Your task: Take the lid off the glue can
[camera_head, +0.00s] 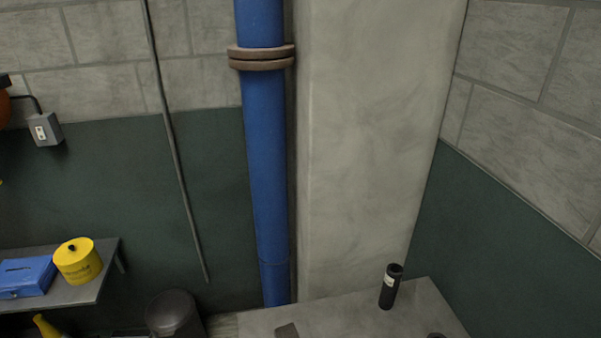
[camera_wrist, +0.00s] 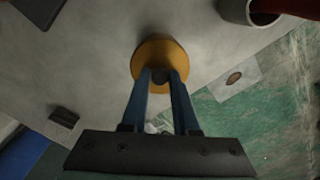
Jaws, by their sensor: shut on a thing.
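In the wrist view, my gripper (camera_wrist: 160,77) has its two blue fingers closed on a small dark knob at the middle of a round orange-yellow lid (camera_wrist: 160,48). I look down on it over a grey surface. The lid hides what is below it, so I cannot tell whether it sits on a can or is apart from one. My gripper is not in the head view. A yellow can (camera_head: 78,262) with a dark knob on top stands on a shelf at the left of the head view; I cannot tell whether it is the same can.
The grey worktop (camera_head: 330,312) carries a black cylinder (camera_head: 390,287). A blue box (camera_head: 27,277) lies on the shelf. A blue pipe (camera_head: 263,150) runs up the wall. In the wrist view, a grey cup-like container (camera_wrist: 245,12) is at top right and a small dark block (camera_wrist: 63,117) at left.

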